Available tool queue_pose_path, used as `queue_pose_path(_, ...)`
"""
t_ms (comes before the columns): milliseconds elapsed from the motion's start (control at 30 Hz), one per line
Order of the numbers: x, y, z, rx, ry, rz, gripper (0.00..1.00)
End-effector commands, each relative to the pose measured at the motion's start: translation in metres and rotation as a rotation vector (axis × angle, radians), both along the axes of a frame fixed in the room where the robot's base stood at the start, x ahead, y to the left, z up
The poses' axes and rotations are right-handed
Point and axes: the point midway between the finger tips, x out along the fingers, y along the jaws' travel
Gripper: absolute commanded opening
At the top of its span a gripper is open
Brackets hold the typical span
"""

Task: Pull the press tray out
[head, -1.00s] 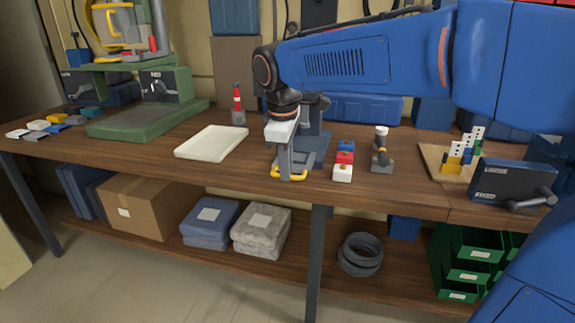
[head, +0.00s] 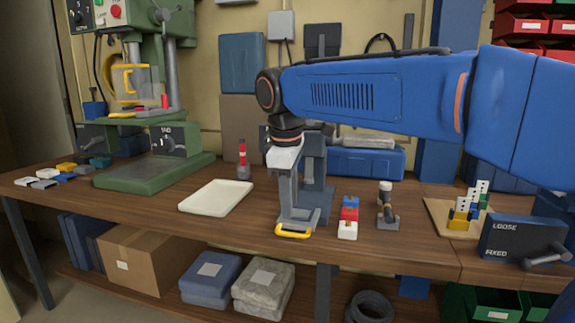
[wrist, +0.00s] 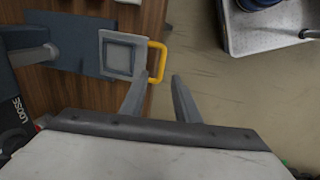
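The small dark blue-grey press (head: 317,200) stands near the bench's front edge. Its grey press tray (wrist: 119,55) has a yellow loop handle (head: 293,231) facing the front edge. The handle also shows in the wrist view (wrist: 157,62). My gripper (wrist: 157,77) is open and empty, pointing down at the front of the press. In the wrist view one finger is on each side of the handle's near end, apart from it. I cannot tell the height of the fingertips against the handle. In the head view, my wrist hides part of the press.
A red, blue and white block stack (head: 348,217) and a dark upright lever (head: 387,206) stand right of the press. A box marked LOOSE and FIXED (head: 523,238) with a handle is further right. A cream tray (head: 216,197) lies left. Open floor (wrist: 210,85) lies before the bench.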

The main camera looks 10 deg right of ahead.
Motion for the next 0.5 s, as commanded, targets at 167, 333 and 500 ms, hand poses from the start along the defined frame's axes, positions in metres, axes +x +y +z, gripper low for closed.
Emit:
queue_pose_path(167,-0.005,0.004,0.036,0.001,-0.003,0.001,0.29)
queue_pose_path(333,-0.010,0.006,0.067,0.001,-0.002,0.001,0.29)
queue_pose_path(500,-0.014,0.008,0.088,0.001,0.000,0.000,0.29)
